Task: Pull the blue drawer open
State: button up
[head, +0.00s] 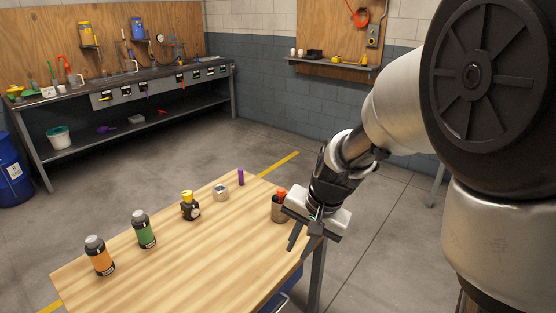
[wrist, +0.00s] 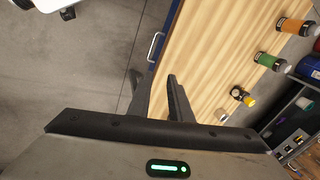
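The blue drawer (wrist: 174,20) shows in the wrist view as a narrow blue strip along the edge of the wooden table. Its pale metal bar handle (wrist: 155,46) stands out from the front. In the head view a bit of the blue drawer (head: 290,291) shows below the table's right edge; most is hidden by the tabletop. My gripper (head: 303,243) is by the table's right edge, pointing down. In the wrist view my gripper (wrist: 156,92) is open and empty, fingers apart. The handle appears beyond the fingertips, between them in the picture, not touched.
The floor right of the table is clear.

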jog(key=m+b, duration=0.2)
jog(key=b, duration=0.2)
send_near(278, 310)
jog(key=shift+g+h, duration=0.4)
jog(key=f+b, duration=0.1)
jog(key=f, duration=0.1)
jog(key=w+a+f+b, duration=0.1)
jog(key=f+b, duration=0.2)
jog(key=f, duration=0.2)
jog(key=shift+w+a+f, duration=0.1)
jog(key=shift+w+a, duration=0.15)
jog(key=shift+a, duration=0.15)
grip_shut()
